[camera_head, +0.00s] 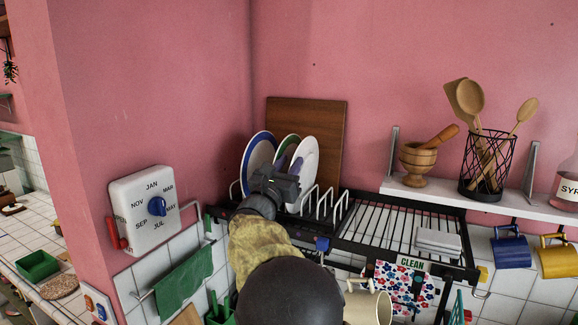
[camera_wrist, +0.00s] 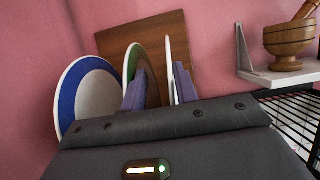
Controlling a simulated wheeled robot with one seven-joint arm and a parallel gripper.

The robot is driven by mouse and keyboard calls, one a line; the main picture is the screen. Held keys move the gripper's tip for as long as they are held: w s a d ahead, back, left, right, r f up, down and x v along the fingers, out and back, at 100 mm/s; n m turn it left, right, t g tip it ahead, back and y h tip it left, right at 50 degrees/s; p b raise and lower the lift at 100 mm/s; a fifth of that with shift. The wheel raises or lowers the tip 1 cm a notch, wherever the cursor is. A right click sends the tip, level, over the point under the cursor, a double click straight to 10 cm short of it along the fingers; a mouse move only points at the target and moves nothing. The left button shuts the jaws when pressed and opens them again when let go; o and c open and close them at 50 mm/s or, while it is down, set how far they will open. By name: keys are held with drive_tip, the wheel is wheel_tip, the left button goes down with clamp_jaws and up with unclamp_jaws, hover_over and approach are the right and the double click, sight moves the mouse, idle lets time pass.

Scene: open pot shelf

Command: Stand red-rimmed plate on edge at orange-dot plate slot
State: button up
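A white plate (camera_head: 304,158) stands on edge in the rack, rightmost of the plates. Its rim color is too small to tell, so I cannot confirm it is the red-rimmed one. In the wrist view this plate (camera_wrist: 168,58) shows nearly edge-on. My gripper (camera_head: 288,170) is in front of the plates, its two purple fingers (camera_wrist: 160,88) apart. The plate's edge lies between them, closer to the right finger, with a gap on the left. I cannot tell whether it touches the right finger. No orange dot shows; the slot bases are hidden by my gripper.
A blue-rimmed plate (camera_head: 258,150) and a green-rimmed plate (camera_head: 286,146) stand to the left. A wooden board (camera_head: 325,125) leans behind. Empty wire slots (camera_head: 325,205) and a drying rack (camera_head: 395,225) lie to the right. A shelf (camera_head: 430,193) holds a mortar (camera_head: 418,160).

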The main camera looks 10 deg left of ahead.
drive_tip(key=shift+s+a+f, duration=0.1)
drive_tip(key=shift+f, duration=0.1)
drive_tip(key=b+v, duration=0.7)
drive_tip(key=v, duration=1)
drive_tip(key=shift+s+b, duration=0.25)
drive_tip(key=shift+b, duration=0.1)
drive_tip(key=shift+w+r, duration=0.1)
drive_tip(key=shift+w, duration=0.1)
